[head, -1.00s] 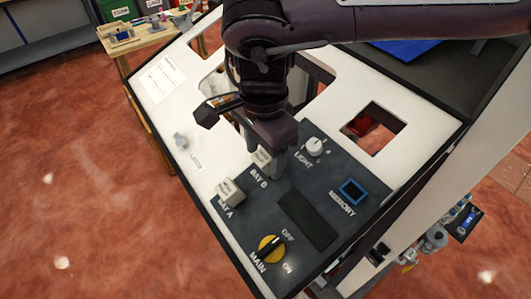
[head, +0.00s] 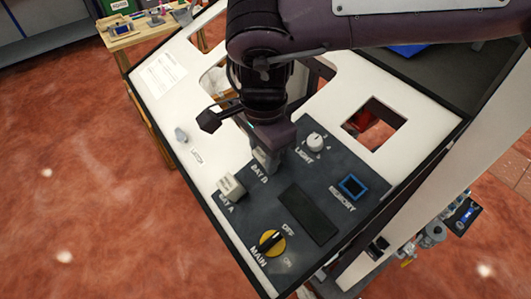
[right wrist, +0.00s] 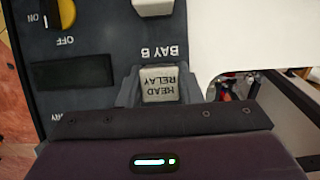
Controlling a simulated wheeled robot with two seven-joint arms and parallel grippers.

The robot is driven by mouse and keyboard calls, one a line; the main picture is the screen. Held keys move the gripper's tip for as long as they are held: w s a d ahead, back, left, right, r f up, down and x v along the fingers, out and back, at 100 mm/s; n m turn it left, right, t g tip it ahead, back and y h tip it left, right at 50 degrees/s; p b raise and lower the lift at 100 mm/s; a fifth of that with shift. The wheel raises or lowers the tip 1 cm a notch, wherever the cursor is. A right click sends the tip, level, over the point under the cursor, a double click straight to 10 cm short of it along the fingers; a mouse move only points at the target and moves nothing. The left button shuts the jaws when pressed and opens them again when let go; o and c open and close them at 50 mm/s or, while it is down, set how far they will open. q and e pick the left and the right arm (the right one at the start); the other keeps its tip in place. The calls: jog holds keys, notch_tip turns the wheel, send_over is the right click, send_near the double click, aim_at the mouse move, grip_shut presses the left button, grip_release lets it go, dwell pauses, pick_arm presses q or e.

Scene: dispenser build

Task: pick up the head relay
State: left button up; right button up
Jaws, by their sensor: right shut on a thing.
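The head relay (right wrist: 158,86) is a light grey block with its name in dark letters, upside down in the right wrist view. It sits at the BAY B label on the dark panel (head: 312,235); in the head view only a small part of it (head: 261,158) shows past the fingers. My right gripper (head: 268,158) is over it from above, with a finger on either side, shut on it. Whether the relay is lifted off the panel I cannot tell. My left gripper is not in view.
A similar light block (head: 231,186) stands at BAY A close by. A yellow MAIN switch (head: 271,242), a white LIGHT knob (head: 315,141) and a blue-framed MEMORY slot (head: 352,187) are on the same panel. The white board around it has square cut-outs.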

notch_tip(320, 180, up, 9)
jog(key=shift+f+b, duration=0.1)
jog(key=shift+b, duration=0.8)
notch_tip(320, 180, up, 11)
jog(key=p, duration=0.2)
jog(key=shift+p, duration=0.4)
jog(key=o, duration=0.5)
grip_shut()
jog(key=shift+p, duration=0.8)
